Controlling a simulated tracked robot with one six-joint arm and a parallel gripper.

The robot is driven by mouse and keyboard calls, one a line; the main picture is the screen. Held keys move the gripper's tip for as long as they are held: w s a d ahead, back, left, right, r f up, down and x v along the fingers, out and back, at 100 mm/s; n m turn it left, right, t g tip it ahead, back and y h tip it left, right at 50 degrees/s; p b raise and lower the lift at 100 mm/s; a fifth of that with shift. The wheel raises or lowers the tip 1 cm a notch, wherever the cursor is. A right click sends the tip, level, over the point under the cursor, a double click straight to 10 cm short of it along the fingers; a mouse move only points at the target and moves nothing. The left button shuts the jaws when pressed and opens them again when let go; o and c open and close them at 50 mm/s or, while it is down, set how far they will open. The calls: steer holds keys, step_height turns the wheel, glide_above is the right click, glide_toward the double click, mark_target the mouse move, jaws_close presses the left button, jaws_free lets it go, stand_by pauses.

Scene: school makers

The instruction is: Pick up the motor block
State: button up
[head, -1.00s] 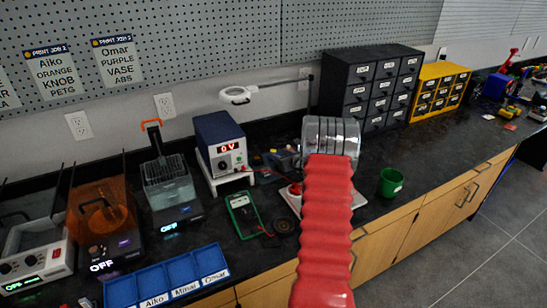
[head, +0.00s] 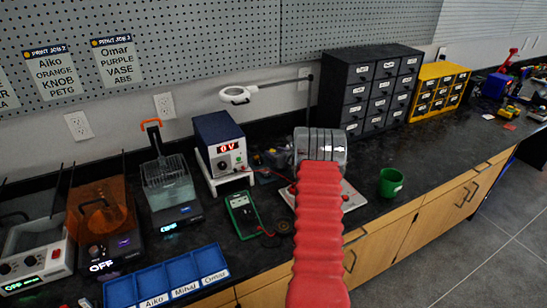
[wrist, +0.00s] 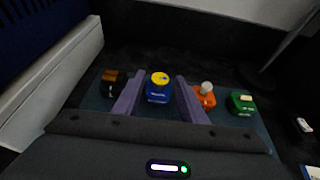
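The wrist view shows a row of small blocks on a dark blue-grey tray (wrist: 225,118). A blue block with a round yellow top (wrist: 158,95), which looks like the motor block, stands in the middle. My gripper (wrist: 159,77) is open, with one purple finger on each side of this block in the picture; contact cannot be seen. To the left is a dark block with an orange-brown top (wrist: 112,77); to the right are an orange block with a white bulb (wrist: 204,97) and a green block (wrist: 242,103). In the head view my gripper's body hides most of this row.
A power supply reading 0 V (head: 220,140) stands left of my arm, and a magnifier lamp (head: 238,95) hangs behind. A dark drawer cabinet (head: 372,90) stands behind right. A green cup (head: 390,183) and a multimeter (head: 243,213) flank my arm.

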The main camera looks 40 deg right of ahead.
stand_by(0.3)
steer(key=c, duration=0.8)
step_height(320, 180, up, 10)
stand_by(0.4)
stand_by(0.5)
